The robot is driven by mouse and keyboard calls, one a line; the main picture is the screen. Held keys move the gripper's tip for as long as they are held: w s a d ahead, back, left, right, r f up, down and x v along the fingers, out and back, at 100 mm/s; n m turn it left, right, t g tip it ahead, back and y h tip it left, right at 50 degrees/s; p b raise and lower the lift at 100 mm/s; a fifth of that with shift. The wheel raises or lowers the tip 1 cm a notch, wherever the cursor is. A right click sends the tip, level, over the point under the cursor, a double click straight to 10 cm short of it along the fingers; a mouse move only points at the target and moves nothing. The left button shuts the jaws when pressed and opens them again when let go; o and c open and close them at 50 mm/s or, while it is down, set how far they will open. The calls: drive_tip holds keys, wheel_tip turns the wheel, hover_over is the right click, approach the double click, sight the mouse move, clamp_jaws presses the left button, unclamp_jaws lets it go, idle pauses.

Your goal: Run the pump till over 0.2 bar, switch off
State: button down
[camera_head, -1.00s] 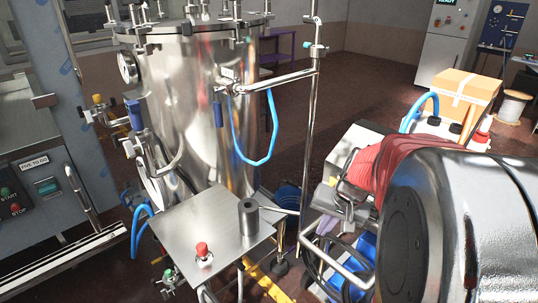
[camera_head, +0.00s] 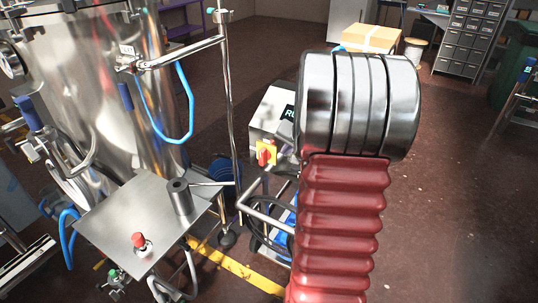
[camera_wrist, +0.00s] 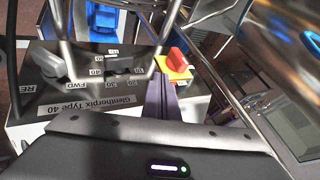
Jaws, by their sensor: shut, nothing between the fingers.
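The pump's control box (camera_head: 262,125) stands right of the steel tank (camera_head: 70,70). Its display (camera_head: 288,112) shows "RU", the rest hidden behind my arm. A red and yellow rotary switch (camera_head: 266,153) is on its side.
A blue hose (camera_head: 187,100) hangs from a pipe. A steel tube handle (camera_head: 262,215) rises beside the box. Floor at the right is clear.

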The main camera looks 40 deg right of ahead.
approach(266, 158)
wheel_tip(266, 158, down, 3)
drive_tip(key=s+d, duration=0.2)
drive_tip(key=shift+w+a, duration=0.3)
drive_tip(key=shift+w, duration=0.75)
drive_tip(key=shift+w+a, duration=0.25)
drive_tip(key=shift+w, duration=0.8)
drive_tip(key=shift+d, duration=0.1)
